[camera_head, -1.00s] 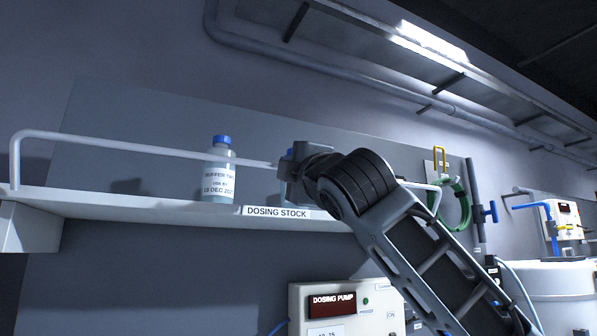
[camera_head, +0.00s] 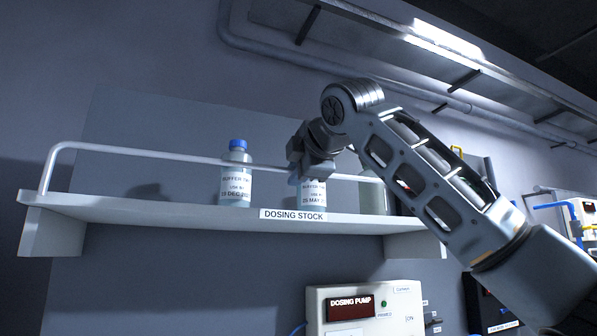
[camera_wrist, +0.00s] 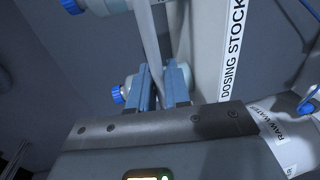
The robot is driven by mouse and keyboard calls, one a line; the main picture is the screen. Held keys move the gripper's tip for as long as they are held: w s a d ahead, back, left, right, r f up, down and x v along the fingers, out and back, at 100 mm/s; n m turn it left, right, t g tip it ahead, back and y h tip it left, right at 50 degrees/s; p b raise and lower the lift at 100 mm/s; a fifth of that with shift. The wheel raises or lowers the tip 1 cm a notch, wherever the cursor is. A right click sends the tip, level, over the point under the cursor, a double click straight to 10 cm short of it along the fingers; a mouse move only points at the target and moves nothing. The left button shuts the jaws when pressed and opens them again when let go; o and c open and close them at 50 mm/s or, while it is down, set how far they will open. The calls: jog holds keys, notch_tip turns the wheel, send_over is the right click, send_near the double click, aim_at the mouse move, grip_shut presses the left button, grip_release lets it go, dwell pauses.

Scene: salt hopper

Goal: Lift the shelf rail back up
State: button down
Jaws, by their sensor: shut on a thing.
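The white shelf rail (camera_head: 150,152) stands up along the front of the shelf (camera_head: 140,210), in front of the bottles, its bent left end rising from the shelf edge. My gripper (camera_head: 298,172) is at the rail's middle, above the "DOSING STOCK" label (camera_head: 292,215). In the wrist view, the rail (camera_wrist: 151,40) runs down between the two blue fingers (camera_wrist: 161,82), which are shut on it. My gripper and wrist hide part of the rail in the head view; a piece of it shows again to their right.
A blue-capped bottle (camera_head: 237,188) stands behind the rail, left of my gripper. Another labelled bottle (camera_head: 312,196) is just below and behind the gripper, partly hidden. A third, pale container (camera_head: 372,196) stands to the right. The dosing pump box (camera_head: 365,312) is below the shelf.

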jog(key=shift+r, duration=0.15)
jog(key=c, duration=1.3)
grip_release()
jog(key=shift+c, duration=0.2)
jog(key=b+v, duration=0.2)
jog(key=v, duration=0.5)
jog(key=shift+s+b, duration=0.3)
jog(key=shift+s, duration=0.05)
jog(key=shift+d, duration=0.1)
